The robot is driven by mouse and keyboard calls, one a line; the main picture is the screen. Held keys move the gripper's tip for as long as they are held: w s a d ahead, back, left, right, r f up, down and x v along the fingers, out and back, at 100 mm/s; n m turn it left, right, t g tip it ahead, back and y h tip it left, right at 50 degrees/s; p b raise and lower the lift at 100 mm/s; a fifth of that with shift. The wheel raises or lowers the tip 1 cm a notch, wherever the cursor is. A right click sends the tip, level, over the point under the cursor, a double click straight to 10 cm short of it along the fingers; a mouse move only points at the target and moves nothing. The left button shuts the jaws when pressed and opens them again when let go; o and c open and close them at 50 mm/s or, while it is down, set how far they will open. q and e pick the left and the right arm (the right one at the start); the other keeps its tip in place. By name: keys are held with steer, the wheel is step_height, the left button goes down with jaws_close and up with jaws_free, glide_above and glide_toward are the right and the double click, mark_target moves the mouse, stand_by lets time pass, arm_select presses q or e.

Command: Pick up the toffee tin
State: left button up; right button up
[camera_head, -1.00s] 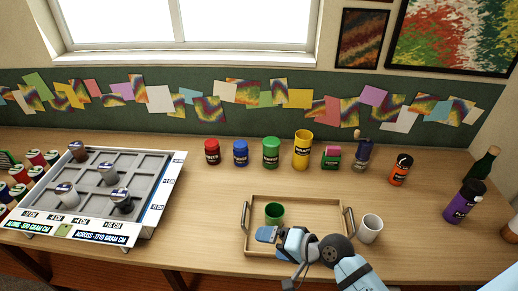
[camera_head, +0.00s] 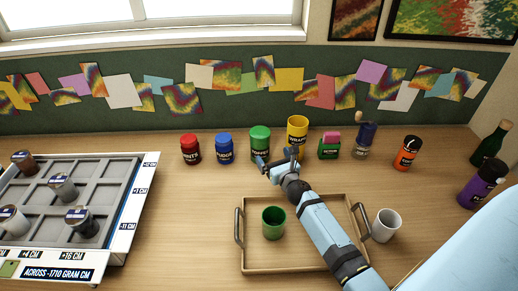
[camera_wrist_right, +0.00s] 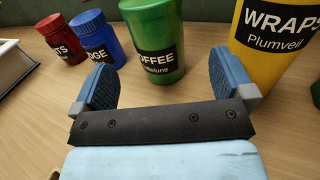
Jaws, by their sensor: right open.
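The toffee tin is a green lidded canister (camera_head: 260,139) standing upright near the back of the table, between a blue tin and a yellow one. In the right wrist view it (camera_wrist_right: 150,35) stands ahead, between the lines of the two fingers, its label partly cut off to "OFFEE". My right gripper (camera_head: 279,160) is open and empty, just in front of the toffee tin and the yellow tin. In the wrist view the open jaws (camera_wrist_right: 164,72) face the green tin. Contact with it cannot be made out. My left gripper is out of view.
The yellow "WRAPS" tin (camera_head: 297,127) stands close right, the blue tin (camera_head: 224,149) and red tin (camera_head: 190,149) left. A wooden tray (camera_head: 243,259) with a green cup (camera_head: 273,223) lies under my right arm, beside a white mug (camera_head: 386,225). A gridded board (camera_head: 139,190) stands left.

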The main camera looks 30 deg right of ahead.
mark_target(264, 146)
steer(key=w, duration=0.3)
steer(key=shift+d, duration=0.25)
steer(key=shift+w+d+r+b, duration=0.1)
steer(key=shift+w+b, duration=0.1)
steer(key=shift+w, duration=1.3)
steer(key=shift+w+d+b, duration=0.1)
steer(key=shift+w+b, duration=0.05)
steer(key=shift+w, duration=1.35)
steer(key=shift+c, duration=0.5)
steer(key=c, duration=1.8)
